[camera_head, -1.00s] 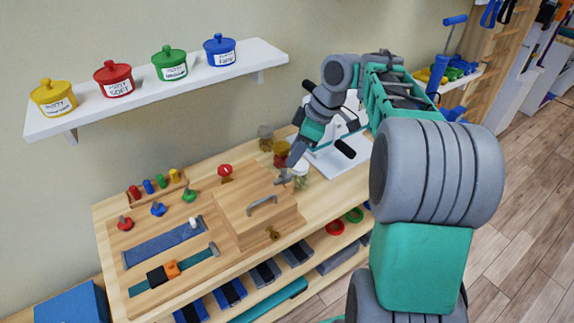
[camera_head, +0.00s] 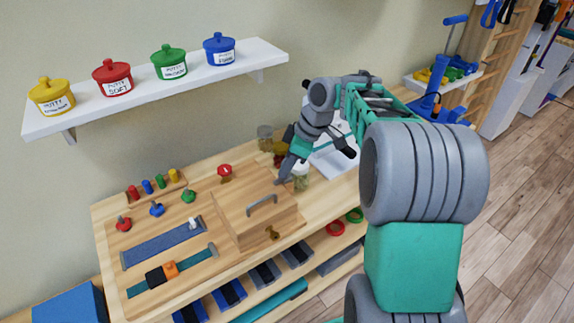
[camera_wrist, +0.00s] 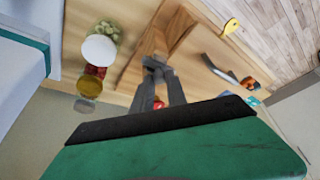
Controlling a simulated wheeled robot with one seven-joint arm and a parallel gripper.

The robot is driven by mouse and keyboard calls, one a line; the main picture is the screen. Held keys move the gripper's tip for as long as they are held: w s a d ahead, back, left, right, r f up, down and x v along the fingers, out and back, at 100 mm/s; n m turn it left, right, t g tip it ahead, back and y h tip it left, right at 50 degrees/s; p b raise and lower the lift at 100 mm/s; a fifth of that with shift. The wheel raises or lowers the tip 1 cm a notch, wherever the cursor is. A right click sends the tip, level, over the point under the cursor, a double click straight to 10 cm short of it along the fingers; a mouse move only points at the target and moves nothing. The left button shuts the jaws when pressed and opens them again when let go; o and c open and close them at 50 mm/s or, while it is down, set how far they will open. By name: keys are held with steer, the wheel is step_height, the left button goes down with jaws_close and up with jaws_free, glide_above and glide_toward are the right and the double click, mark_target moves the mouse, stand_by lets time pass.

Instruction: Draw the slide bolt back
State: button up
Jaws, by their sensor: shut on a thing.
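The slide bolt (camera_wrist: 154,62) is a small grey metal piece at the right end of the wooden box (camera_head: 238,215). My gripper (camera_wrist: 157,74) is shut on it in the wrist view, and its fingers cover much of the bolt. How far the bolt is drawn cannot be seen. In the head view my gripper (camera_head: 281,179) reaches down to the box's back right corner, and the bolt is hidden behind the fingers. The box has a grey handle (camera_head: 261,204) on top and a brass fitting (camera_head: 272,233) in front.
A clear jar (camera_head: 301,178) stands close to the right of my gripper. Other jars (camera_head: 265,135) are behind it. The board (camera_head: 116,240) left of the box carries coloured knobs and straps. A shelf (camera_head: 160,88) with putty tubs hangs above.

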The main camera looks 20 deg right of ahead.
jaws_close()
stand_by(0.8)
